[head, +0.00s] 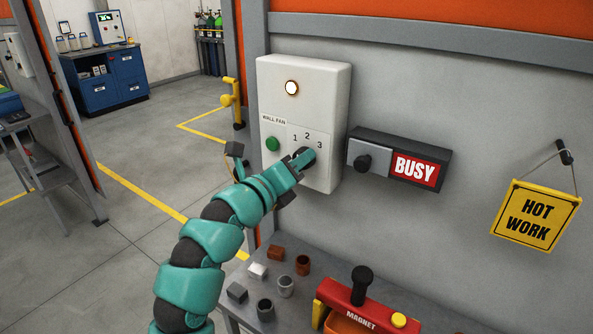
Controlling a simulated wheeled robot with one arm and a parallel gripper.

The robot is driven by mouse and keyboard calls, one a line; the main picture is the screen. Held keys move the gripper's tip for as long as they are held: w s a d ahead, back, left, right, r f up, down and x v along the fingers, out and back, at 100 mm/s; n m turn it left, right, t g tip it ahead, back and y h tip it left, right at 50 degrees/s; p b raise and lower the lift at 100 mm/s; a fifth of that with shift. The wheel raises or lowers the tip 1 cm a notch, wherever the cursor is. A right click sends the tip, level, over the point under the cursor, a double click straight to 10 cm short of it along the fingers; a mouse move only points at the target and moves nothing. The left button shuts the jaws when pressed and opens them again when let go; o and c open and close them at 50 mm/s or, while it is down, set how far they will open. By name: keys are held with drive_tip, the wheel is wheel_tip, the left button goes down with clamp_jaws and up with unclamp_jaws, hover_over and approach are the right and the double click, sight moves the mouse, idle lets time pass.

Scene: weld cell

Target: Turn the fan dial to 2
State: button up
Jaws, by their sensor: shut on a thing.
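The white wall fan box (322,95) hangs on the grey wall in the head view. It has a lit lamp (291,88) near the top and a green button (272,144) at lower left. My gripper (303,160) is at the front of the box, shut on the dial. The gripper covers much of the dial, so I cannot tell which number its pointer faces.
A BUSY sign (415,169) with a black knob (364,164) is right of the box. A yellow HOT WORK sign (536,214) hangs farther right. Below, a bench (283,326) holds small metal pieces and a red magnet unit (360,305). A yellow post (231,100) stands left.

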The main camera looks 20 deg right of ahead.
idle(0.3)
drive_tip(key=o, duration=1)
drive_tip(key=shift+c, duration=0.2)
drive_tip(key=b+v, duration=0.4)
drive_tip(key=v, duration=1.3)
drive_tip(key=shift+s+a+f, duration=0.1)
drive_tip(key=shift+s+a, duration=0.1)
drive_tip(key=shift+a, duration=0.05)
